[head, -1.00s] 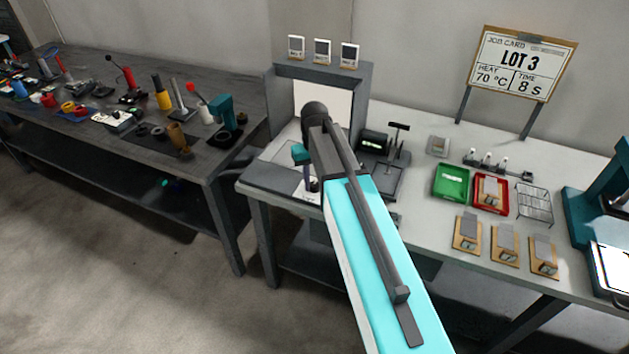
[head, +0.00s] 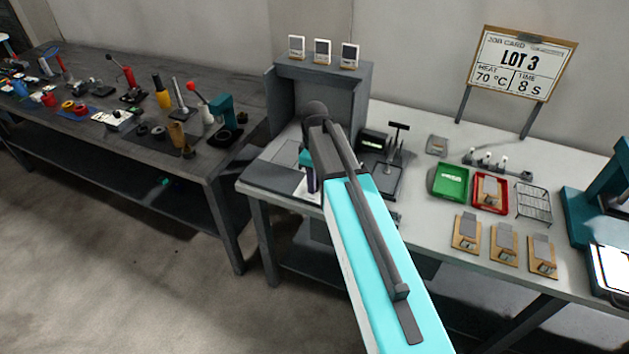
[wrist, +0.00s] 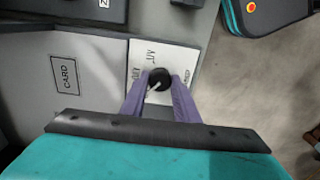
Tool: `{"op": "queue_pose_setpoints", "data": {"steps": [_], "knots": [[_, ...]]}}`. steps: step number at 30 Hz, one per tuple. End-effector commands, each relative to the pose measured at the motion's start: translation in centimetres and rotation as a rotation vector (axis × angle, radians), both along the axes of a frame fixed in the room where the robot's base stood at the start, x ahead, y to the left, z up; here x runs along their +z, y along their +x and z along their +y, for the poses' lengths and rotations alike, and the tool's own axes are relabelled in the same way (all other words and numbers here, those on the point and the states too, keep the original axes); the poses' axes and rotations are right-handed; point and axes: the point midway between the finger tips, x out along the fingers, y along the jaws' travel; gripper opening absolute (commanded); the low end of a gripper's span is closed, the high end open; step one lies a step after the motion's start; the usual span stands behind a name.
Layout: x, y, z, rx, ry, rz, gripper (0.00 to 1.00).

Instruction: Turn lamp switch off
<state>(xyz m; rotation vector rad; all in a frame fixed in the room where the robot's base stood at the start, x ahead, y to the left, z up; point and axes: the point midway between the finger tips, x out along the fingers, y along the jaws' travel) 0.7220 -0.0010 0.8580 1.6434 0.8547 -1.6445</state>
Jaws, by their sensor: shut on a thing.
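The lamp switch is a round black knob (wrist: 158,76) with a pale pointer line, on a white labelled plate (wrist: 172,53) in the wrist view. My gripper (wrist: 160,88) has its two purple fingers on either side of the knob, shut on it. In the head view my gripper (head: 311,184) reaches down at the front of the grey booth (head: 368,85), and the knob itself is hidden. The booth's back panel (head: 318,98) is dark grey and unlit.
A flat area marked CARD (wrist: 66,76) lies left of the switch plate. Three small white-faced cards (head: 322,52) stand on the booth. Green (head: 451,182) and red (head: 491,207) trays lie to the right. A cluttered dark bench (head: 75,150) stands left, across a gap.

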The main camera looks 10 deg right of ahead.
Motion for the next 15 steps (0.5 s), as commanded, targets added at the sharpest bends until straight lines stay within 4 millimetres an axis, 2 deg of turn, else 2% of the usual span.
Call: {"op": "queue_pose_setpoints", "data": {"steps": [7, 15], "knots": [[0.08, 0.08, -0.08, 0.117, -0.002, -0.002, 0.05], [0.08, 0.08, -0.07, 0.157, -0.002, -0.002, 0.05]]}}
